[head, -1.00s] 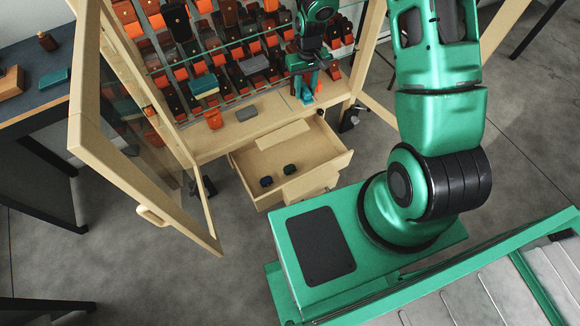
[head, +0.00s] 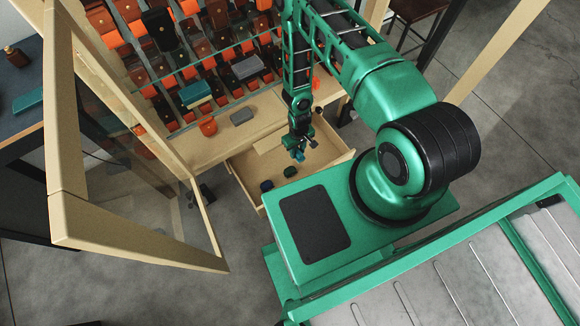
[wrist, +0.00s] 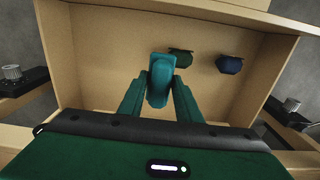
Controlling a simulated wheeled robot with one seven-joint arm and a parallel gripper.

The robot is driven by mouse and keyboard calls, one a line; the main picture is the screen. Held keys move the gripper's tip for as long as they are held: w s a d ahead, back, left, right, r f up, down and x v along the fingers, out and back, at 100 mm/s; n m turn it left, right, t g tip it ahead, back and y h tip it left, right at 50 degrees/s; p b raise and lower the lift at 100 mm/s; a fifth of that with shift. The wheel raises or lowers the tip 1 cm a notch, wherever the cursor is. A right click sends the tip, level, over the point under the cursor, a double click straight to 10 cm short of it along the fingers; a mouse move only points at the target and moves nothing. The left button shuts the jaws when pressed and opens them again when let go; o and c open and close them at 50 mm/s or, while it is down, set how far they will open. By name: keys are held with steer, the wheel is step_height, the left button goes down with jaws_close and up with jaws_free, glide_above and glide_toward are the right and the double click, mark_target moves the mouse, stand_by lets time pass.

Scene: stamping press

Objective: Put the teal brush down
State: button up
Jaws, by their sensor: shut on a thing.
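My gripper (wrist: 161,103) is shut on the teal brush (wrist: 161,78), which shows between the fingertips in the wrist view. In the head view my gripper (head: 299,152) is over the open wooden drawer (head: 238,176). The brush is above the drawer's floor in that view; the exact gap is hard to tell. Inside the drawer lie a dark green piece (wrist: 181,58) and a dark blue piece (wrist: 229,64), side by side just beyond the brush. Part of the drawer floor is hidden behind my gripper.
The cabinet's glass door (head: 135,235) stands open at the left. Shelves above the drawer hold many orange, brown and dark items. Bare drawer floor shows left of the brush.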

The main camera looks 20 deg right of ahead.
steer(key=shift+s+d+f, duration=0.1)
steer(key=shift+s+f, duration=0.1)
steer(key=shift+f, duration=0.25)
steer(key=shift+s+d+f, duration=0.1)
steer(key=shift+s+f, duration=0.05)
steer(key=shift+f, duration=0.3)
glide_above(315, 157)
step_height(315, 157, down, 7)
steer(key=shift+r, duration=0.1)
steer(key=shift+f, duration=2.05)
steer(key=shift+f, duration=0.1)
steer(key=o, duration=0.9)
